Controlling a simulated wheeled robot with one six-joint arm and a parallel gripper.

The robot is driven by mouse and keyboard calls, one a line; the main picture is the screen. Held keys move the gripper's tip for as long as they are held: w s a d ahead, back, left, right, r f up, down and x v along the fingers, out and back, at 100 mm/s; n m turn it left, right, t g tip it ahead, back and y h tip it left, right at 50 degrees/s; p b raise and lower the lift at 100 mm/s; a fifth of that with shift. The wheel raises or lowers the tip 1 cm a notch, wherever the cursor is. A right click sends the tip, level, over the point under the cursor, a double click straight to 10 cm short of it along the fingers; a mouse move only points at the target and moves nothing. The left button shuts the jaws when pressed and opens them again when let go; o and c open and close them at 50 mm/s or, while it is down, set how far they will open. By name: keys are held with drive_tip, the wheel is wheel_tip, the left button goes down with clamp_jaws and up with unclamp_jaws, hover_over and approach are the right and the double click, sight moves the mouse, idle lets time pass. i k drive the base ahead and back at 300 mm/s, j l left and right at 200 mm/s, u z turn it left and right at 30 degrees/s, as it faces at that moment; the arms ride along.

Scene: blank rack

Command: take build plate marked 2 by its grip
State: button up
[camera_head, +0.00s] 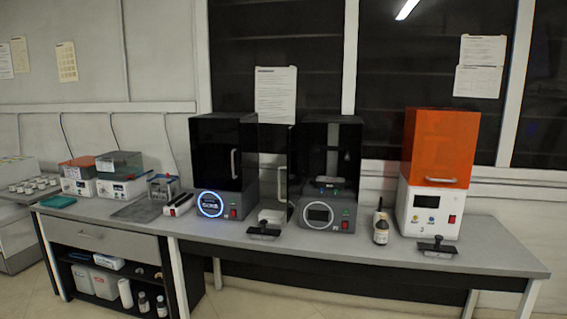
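Two dark build plates with raised grips lie on the long grey bench. One build plate (263,230) is at the front edge, in front of the gap between the two black printers. The other build plate (437,247) is in front of the orange-hooded printer (431,208). No number can be read on either plate. Inside the right black printer (329,217), a dark, plate-like part (330,181) with some green shows; I cannot tell whether it is a build plate. My gripper is not in view.
The right black printer's door (291,170) appears swung open at its left. The left black printer (222,165) has a lit round display. Bottles (381,231) stand left of the orange-hooded printer. A white box (271,215) sits behind the left plate. Bench space right of the orange-hooded printer is clear.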

sight(262, 233)
drive_tip(key=i+u, duration=0.1)
drive_tip(key=i, duration=1.75)
